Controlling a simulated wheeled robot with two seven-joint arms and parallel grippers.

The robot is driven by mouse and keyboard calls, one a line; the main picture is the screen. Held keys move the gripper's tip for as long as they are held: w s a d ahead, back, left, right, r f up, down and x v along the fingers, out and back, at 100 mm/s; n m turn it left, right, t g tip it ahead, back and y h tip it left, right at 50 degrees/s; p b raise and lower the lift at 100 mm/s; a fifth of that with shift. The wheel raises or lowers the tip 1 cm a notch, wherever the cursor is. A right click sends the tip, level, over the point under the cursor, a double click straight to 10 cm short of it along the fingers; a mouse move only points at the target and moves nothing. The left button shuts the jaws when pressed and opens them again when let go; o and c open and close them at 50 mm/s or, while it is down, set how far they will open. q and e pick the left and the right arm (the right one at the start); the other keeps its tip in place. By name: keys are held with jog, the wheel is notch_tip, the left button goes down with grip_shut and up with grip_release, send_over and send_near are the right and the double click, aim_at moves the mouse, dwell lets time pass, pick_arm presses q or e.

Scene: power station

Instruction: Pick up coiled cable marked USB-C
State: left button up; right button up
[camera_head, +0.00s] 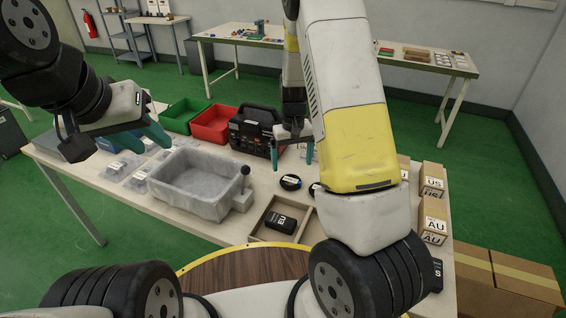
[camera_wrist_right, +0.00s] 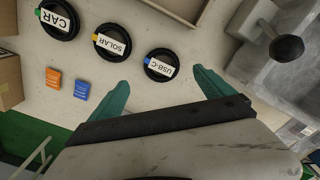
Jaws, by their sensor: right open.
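The coiled cable marked USB-C (camera_wrist_right: 161,65) is a black ring with a white label and a blue tab, lying flat on the table. In the head view it is the left one of the black coils (camera_head: 290,182). My right gripper (camera_wrist_right: 160,78) is open and empty, and in the wrist view its teal fingers stand on either side of the coil. In the head view the right gripper (camera_head: 292,156) hangs above the table, apart from the coil. My left gripper (camera_head: 142,137) is open and empty over the table's left part.
Coils marked SOLAR (camera_wrist_right: 112,42) and CAR (camera_wrist_right: 57,20) lie beside it. A grey basin (camera_head: 190,205) with a black knob (camera_head: 245,170) is close by. A wooden tray (camera_head: 256,228) holds a black EU item. A black case (camera_head: 262,122) and red bin (camera_head: 211,138) stand behind.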

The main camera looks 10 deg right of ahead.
aim_at(291, 181)
notch_tip(291, 181, down, 7)
jog(key=shift+a+f, duration=0.1)
jog(key=shift+f, duration=0.05)
jog(key=shift+c, duration=0.2)
jog(key=c, duration=1.4)
